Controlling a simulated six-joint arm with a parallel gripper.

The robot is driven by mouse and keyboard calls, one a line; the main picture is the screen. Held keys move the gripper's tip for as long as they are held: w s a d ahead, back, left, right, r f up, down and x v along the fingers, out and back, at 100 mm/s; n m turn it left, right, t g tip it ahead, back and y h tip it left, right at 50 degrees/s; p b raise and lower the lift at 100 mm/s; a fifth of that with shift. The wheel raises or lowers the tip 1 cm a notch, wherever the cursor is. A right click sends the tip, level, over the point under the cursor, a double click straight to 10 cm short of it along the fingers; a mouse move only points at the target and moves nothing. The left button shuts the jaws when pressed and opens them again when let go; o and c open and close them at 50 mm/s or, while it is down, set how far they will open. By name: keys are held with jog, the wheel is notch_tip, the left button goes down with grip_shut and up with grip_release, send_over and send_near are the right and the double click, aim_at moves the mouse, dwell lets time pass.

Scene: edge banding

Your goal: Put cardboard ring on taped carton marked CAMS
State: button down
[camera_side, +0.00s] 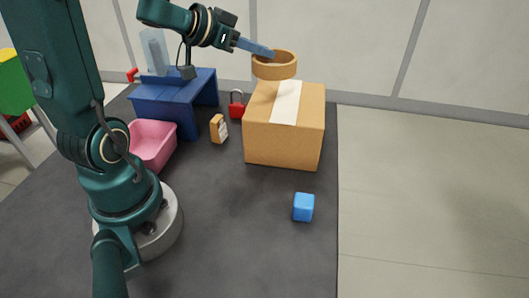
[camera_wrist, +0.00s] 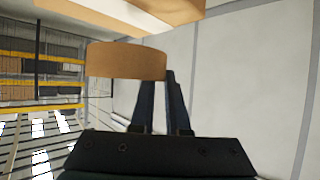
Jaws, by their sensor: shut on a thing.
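The cardboard ring (camera_side: 274,69) is a tan open band, held roughly level near the rear edge of the carton's top in the side view. My gripper (camera_side: 268,53) is shut on the ring's wall at its left side. In the wrist view the fingers (camera_wrist: 164,88) meet the ring (camera_wrist: 125,61) at its right end. The taped carton (camera_side: 283,138) is a closed brown box with a pale tape strip across its top. Its edge also shows in the wrist view (camera_wrist: 175,13), with a small gap between it and the ring. No CAMS marking is readable.
A blue cube (camera_side: 303,207) lies in front of the carton. A red padlock (camera_side: 236,104), a small orange-tan box (camera_side: 218,129), a pink bin (camera_side: 152,146) and a blue stand (camera_side: 174,98) are to its left.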

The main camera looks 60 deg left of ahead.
aim_at(274, 93)
jog(key=shift+w+d+f, duration=1)
jog(key=shift+w+d, duration=0.1)
jog(key=shift+d, duration=0.05)
jog(key=shift+f, duration=1.95)
jog(key=shift+f, duration=0.15)
jog(key=c, duration=0.9)
grip_release()
